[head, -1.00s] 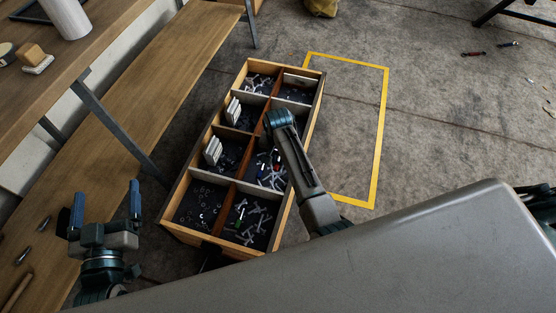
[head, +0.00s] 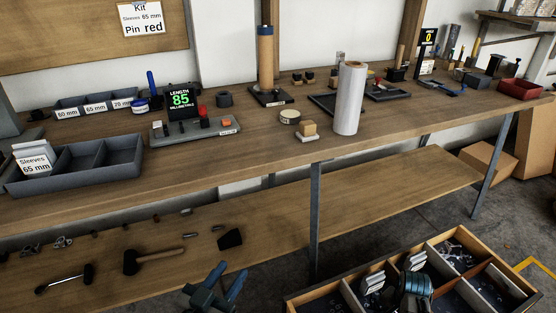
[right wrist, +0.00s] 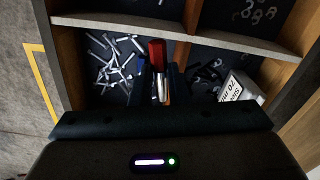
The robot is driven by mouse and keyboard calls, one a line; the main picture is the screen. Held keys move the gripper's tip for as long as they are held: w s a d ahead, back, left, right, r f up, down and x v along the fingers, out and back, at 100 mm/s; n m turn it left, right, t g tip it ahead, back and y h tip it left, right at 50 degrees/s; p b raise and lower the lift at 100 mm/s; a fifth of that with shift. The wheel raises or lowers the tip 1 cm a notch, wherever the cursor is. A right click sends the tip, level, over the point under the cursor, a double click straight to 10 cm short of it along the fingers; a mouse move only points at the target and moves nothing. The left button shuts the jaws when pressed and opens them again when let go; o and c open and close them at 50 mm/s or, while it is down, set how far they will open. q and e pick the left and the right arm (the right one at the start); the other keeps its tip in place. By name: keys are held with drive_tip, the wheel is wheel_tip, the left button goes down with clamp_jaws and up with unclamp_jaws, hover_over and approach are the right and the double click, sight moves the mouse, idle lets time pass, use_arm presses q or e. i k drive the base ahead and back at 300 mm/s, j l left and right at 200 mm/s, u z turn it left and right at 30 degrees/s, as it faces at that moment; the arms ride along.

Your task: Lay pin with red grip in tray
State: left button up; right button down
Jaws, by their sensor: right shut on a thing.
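The pin with a red grip (right wrist: 156,52) is between the fingers of my right gripper (right wrist: 158,78) in the right wrist view. The right gripper is shut on it, low over the wooden drawer box (head: 330,287). In the head view my right wrist shows above the box, but its fingers and the pin are hidden. A grey tray (head: 110,168) with compartments stands at the left of the workbench, with a "Sleeves 65 mm" pack at its left end. My left gripper (head: 228,280) is open and empty at the bottom, in front of the lower shelf.
The workbench (head: 230,160) also bears a length gauge (head: 181,98), a white roll (head: 348,98) and a smaller labelled bin (head: 97,106). A mallet (head: 150,261) lies on the lower shelf. Other pins and a "Sleeves 70 mm" pack (right wrist: 242,86) are in the box.

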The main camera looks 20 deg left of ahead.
sight(81, 163)
drive_tip(key=u, duration=0.45)
drive_tip(key=k+u, duration=0.1)
drive_tip(key=u, duration=0.3)
drive_tip(key=k+u, duration=0.1)
drive_tip(key=u, duration=0.8)
